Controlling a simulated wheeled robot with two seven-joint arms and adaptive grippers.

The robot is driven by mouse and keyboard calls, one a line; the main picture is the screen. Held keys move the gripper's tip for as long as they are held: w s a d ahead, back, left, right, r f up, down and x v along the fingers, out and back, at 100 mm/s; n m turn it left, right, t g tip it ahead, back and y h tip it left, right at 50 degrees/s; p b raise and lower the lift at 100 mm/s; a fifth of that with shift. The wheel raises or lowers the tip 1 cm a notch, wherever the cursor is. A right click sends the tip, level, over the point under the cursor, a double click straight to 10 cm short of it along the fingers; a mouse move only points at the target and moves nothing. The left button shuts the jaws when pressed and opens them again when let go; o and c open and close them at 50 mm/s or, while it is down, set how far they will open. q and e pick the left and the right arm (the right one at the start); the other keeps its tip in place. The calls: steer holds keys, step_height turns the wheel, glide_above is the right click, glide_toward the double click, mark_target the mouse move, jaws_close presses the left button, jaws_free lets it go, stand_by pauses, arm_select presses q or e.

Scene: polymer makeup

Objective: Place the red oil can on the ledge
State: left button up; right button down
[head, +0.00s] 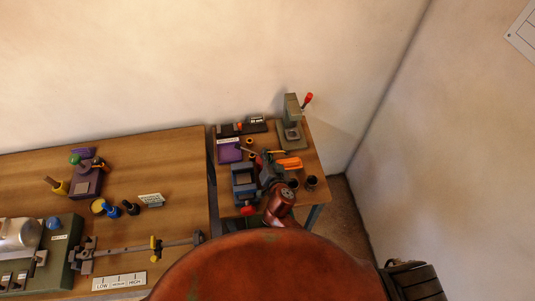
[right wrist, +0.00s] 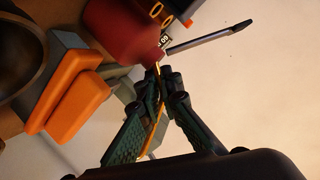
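The red oil can (right wrist: 122,28) is at the top of the right wrist view, a dark red body with a thin grey spout reaching right. In the head view only a small red part of it (head: 258,161) shows beside the vise, mostly hidden. My right gripper (right wrist: 170,78) has its dark green fingertips nearly together at the can's edge, with a thin yellow strip beside them. It looks shut on a thin part of the can, though the contact is partly hidden. In the head view my right gripper (head: 270,168) is over the right table. I cannot identify the ledge. My left gripper is not in view.
A blue-grey vise (head: 243,187), an orange object (head: 290,163), a purple box (head: 229,151) and a press with a red handle (head: 291,122) crowd the right table. The left table (head: 150,165) has bare wood at its back. A wall stands close behind.

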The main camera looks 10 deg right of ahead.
steer(key=shift+f, duration=0.15)
steer(key=c, duration=2.6)
jaws_free()
steer(key=o, duration=0.4)
steer(key=shift+o, duration=0.2)
